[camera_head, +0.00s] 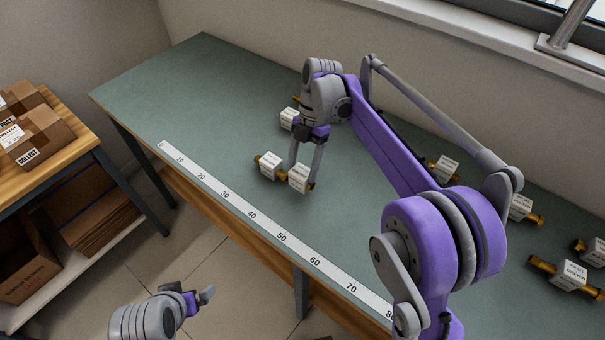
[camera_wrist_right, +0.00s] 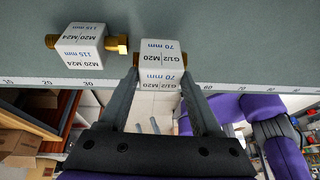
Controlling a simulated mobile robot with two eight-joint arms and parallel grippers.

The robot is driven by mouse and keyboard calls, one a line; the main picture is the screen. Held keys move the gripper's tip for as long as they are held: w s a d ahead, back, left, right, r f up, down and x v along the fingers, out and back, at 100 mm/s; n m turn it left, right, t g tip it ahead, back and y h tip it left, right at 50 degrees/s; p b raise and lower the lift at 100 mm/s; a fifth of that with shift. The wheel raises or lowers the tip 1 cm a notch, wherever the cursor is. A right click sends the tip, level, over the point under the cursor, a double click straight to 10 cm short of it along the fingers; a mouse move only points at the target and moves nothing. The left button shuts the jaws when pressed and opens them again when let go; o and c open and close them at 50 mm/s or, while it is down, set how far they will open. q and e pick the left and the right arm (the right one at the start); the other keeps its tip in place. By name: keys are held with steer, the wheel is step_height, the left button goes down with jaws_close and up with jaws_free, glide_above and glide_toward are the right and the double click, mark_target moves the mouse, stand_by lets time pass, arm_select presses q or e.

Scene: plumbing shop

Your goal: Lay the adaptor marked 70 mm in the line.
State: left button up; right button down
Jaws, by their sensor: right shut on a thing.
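My right gripper (camera_head: 303,172) is shut on a white block-shaped adaptor (camera_head: 299,179) with brass ends. In the right wrist view this adaptor (camera_wrist_right: 163,65) reads 70 mm and G1/2 M20, between the fingertips (camera_wrist_right: 162,78). It is at or just above the bench; I cannot tell if it touches. Close to its left is another adaptor (camera_head: 268,166), marked 115 mm and M20 M24 in the wrist view (camera_wrist_right: 84,45). The two are roughly in a row near the printed ruler (camera_head: 250,215). My left gripper (camera_head: 203,297) is low at the front, off the bench; its opening is unclear.
Another adaptor (camera_head: 288,119) lies behind my right gripper. Several more lie along the right part of the green bench (camera_head: 190,85), including one at the far right (camera_head: 562,273). The bench's left end is clear. A wooden table with cartons (camera_head: 42,137) stands at the left.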

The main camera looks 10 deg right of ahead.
mark_target(304, 166)
steer(key=shift+f, duration=1.5)
steer(key=shift+c, duration=0.4)
jaws_free()
steer(key=shift+f, duration=0.15)
